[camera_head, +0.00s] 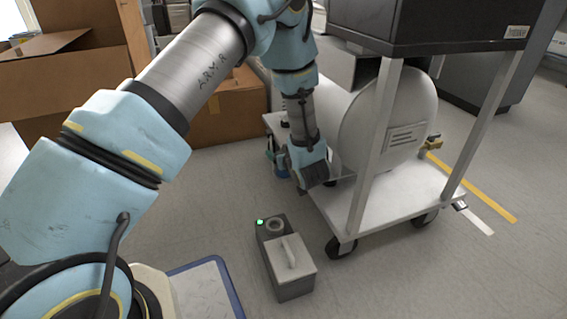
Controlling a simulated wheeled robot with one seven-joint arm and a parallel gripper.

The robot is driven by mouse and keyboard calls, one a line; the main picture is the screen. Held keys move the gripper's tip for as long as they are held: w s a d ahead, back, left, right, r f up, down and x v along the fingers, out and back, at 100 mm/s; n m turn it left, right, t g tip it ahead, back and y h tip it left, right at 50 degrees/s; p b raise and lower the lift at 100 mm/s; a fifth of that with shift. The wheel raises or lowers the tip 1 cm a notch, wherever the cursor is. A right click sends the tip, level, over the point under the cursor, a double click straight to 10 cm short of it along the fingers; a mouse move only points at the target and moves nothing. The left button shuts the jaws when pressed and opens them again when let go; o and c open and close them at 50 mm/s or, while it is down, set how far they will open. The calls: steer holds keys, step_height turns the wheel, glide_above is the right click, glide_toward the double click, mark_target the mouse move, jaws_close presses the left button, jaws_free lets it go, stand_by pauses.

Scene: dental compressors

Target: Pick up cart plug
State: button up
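My arm reaches down from the upper left to the left side of a white wheeled cart (400,202). My gripper (314,182) is low beside the cart's left end, at about deck height, in front of a rounded white tank. Its fingers are dark and seen from behind and above, so I cannot tell whether they are open or shut or hold anything. I cannot make out the cart plug for certain; it may be hidden behind my gripper or the cart.
The white tank (385,125) stands on the cart under a dark cabinet (430,25). A grey box (287,262) with a green light sits on the floor in front. Cardboard boxes (230,108) stand behind my arm. Floor at the lower right is clear.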

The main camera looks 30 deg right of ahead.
jaws_close()
stand_by(0.3)
